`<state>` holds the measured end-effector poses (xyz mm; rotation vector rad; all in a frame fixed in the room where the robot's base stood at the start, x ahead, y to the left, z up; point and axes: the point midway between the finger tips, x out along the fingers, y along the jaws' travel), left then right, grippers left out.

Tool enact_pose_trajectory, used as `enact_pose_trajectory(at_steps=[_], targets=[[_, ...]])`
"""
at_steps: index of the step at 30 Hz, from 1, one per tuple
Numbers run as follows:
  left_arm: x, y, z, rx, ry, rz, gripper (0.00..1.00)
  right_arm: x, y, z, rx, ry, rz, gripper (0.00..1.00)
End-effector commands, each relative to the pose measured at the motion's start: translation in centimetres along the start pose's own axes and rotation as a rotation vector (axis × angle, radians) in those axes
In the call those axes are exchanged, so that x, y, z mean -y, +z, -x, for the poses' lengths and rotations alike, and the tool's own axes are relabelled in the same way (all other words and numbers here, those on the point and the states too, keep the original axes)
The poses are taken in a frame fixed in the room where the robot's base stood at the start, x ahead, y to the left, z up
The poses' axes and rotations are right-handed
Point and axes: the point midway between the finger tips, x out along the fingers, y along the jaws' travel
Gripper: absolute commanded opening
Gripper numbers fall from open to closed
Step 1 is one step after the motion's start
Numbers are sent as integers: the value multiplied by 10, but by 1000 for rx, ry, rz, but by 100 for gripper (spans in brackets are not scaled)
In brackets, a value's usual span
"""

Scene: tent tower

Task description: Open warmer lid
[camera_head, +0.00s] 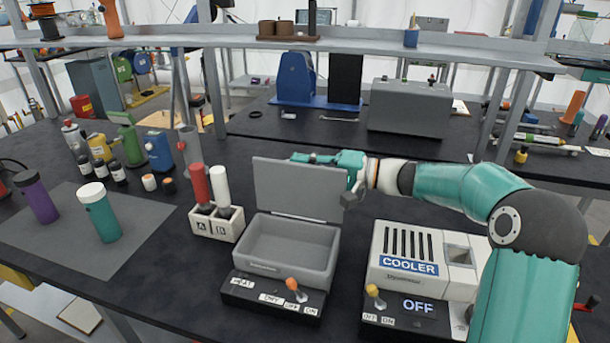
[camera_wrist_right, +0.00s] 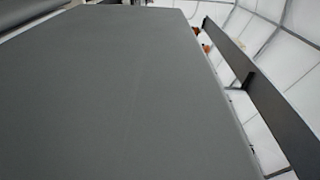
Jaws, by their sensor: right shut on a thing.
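The grey warmer (camera_head: 285,262) sits at the middle front of the table, with an orange-knobbed switch and labels on its front panel. Its lid (camera_head: 298,190) stands up, close to upright, at the back edge. The inside of the box shows and looks empty. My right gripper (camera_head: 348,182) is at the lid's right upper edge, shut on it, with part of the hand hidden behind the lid. In the right wrist view the lid's flat grey face (camera_wrist_right: 120,90) fills most of the picture; the fingertips do not show. My left gripper is not in view.
The cooler (camera_head: 415,258), its display reading OFF, stands right of the warmer under my right arm. A rack (camera_head: 217,225) with red and white bottles stands close to the left. Purple and teal bottles (camera_head: 100,212) stand farther left. A shelf (camera_head: 270,43) spans the back.

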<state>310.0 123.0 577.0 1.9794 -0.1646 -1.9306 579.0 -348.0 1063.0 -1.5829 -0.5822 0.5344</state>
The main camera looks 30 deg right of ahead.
Motion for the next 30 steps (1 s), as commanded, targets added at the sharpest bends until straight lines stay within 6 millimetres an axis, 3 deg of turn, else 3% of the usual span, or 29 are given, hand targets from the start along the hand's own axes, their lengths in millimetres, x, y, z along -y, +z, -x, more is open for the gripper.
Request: enact_pose_trajectory(at_steps=[8, 9, 13, 23, 30], targets=[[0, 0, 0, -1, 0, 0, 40, -4, 2, 0, 6, 8, -3, 0], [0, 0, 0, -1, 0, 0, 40, -4, 2, 0, 6, 9, -3, 17], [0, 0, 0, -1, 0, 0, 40, -3, 2, 0, 5, 7, -3, 37], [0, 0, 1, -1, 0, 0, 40, -1, 0, 2, 1, 4, 0, 37], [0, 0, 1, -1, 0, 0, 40, -2, 0, 28, -2, 5, -1, 37]])
